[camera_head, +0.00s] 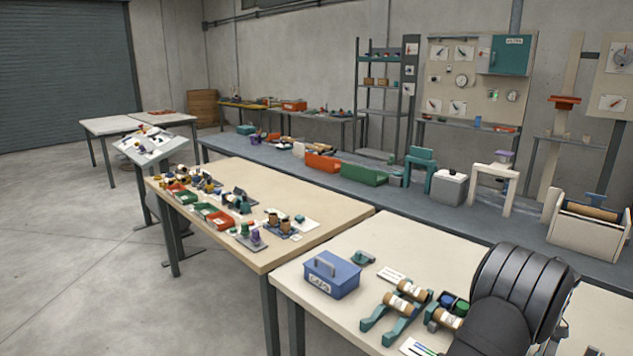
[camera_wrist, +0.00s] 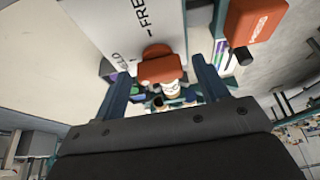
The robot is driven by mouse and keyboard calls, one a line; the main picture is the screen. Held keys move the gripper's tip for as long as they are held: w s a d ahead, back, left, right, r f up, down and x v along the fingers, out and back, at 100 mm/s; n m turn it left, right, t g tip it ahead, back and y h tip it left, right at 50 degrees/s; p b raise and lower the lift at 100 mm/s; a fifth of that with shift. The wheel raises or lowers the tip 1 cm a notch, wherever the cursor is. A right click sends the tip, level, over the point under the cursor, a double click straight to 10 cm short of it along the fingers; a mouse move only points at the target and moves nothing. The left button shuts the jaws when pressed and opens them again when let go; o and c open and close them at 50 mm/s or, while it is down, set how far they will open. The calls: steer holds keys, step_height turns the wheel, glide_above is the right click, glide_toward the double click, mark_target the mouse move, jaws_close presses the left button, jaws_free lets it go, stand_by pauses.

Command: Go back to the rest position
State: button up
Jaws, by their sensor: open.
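My gripper (camera_wrist: 160,70) shows in the wrist view with its two dark teal fingers spread apart. No held object is visible between them. An orange-red part (camera_wrist: 160,69) shows between the fingers, in front of a white panel (camera_wrist: 120,25) with partly cut-off lettering. I cannot tell how far it is from the fingers. Below it, a small pale cylinder (camera_wrist: 172,88) and other small items show, partly hidden by the gripper body. In the head view, my black arm (camera_head: 520,290) covers the lower right; the fingers are not visible there.
In the head view, the near table (camera_head: 330,245) holds a blue box (camera_head: 332,275) and teal stands with brown-and-white rolls (camera_head: 398,303). A wooden table (camera_head: 330,208) with small parts stands beyond. Open floor (camera_head: 70,230) lies left.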

steer(key=shift+r, duration=0.1)
steer(key=v, duration=1.7)
steer(key=x, duration=1.7)
steer(key=shift+m, duration=0.4)
steer(key=shift+a+m+t, duration=0.1)
steer(key=shift+m+t, duration=0.2)
steer(key=shift+m, duration=0.2)
steer(key=m+h, duration=0.1)
steer(key=m, duration=0.1)
steer(key=shift+m+t, duration=0.3)
steer(key=m+h, duration=0.1)
steer(key=m, duration=0.3)
steer(key=shift+s+a+h, duration=0.1)
steer(key=shift+a+h, duration=0.05)
steer(key=shift+h, duration=0.25)
steer(key=m+h, duration=0.1)
steer(key=m, duration=0.3)
steer(key=shift+a+h, duration=0.1)
steer(key=shift+h, duration=0.3)
steer(key=shift+m+h, duration=0.7)
steer(key=shift+m, duration=1.4)
